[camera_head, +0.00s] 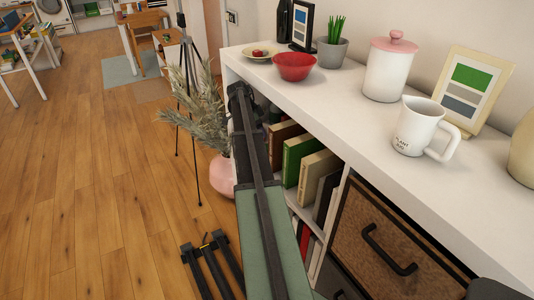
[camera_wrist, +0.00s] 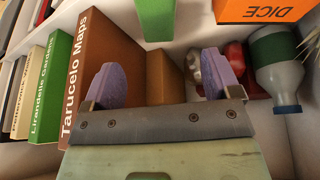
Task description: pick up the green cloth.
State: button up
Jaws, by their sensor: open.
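My gripper (camera_wrist: 163,80) is open, with two purple finger pads spread apart and nothing held between them. In the head view, the end of my arm (camera_head: 240,95) is at the far end of the white shelf unit, just below its top. I cannot make out the cloth in the head view.
Books, including a brown one (camera_wrist: 110,60) and a green one (camera_wrist: 50,85), stand left of my gripper. A bottle (camera_wrist: 277,70), red objects (camera_wrist: 237,65) and an orange box (camera_wrist: 262,10) are right.

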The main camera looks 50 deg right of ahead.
jog(key=shift+s+m, duration=0.2)
jog(key=shift+m, duration=0.5)
jog(key=b+x, duration=1)
jog(key=x, duration=0.1)
jog(key=shift+w+a+f, duration=0.2)
jog(key=shift+w+a, duration=0.1)
jog(key=shift+w, duration=0.05)
jog(key=shift+s+r, duration=0.1)
jog(key=shift+r, duration=0.15)
jog(key=shift+f, duration=0.2)
jog(key=c, duration=1.1)
notch_tip(320, 180, up, 9)
jog(key=p, duration=0.8)
jog(key=shift+f, duration=0.2)
jog(key=shift+w+a+f+b, duration=0.2)
jog(key=shift+w+f+b, duration=0.1)
jog(key=shift+w, duration=0.15)
jog(key=shift+w+a+f+b, duration=0.2)
jog(key=shift+w+f, duration=0.05)
jog(key=shift+w, duration=0.25)
jog(key=w+a, duration=0.2)
jog(key=w, duration=0.3)
jog(key=w+a, duration=0.3)
jog(key=w, duration=0.2)
jog(key=w+a, duration=0.3)
jog(key=w, duration=0.3)
jog(key=shift+a, duration=0.15)
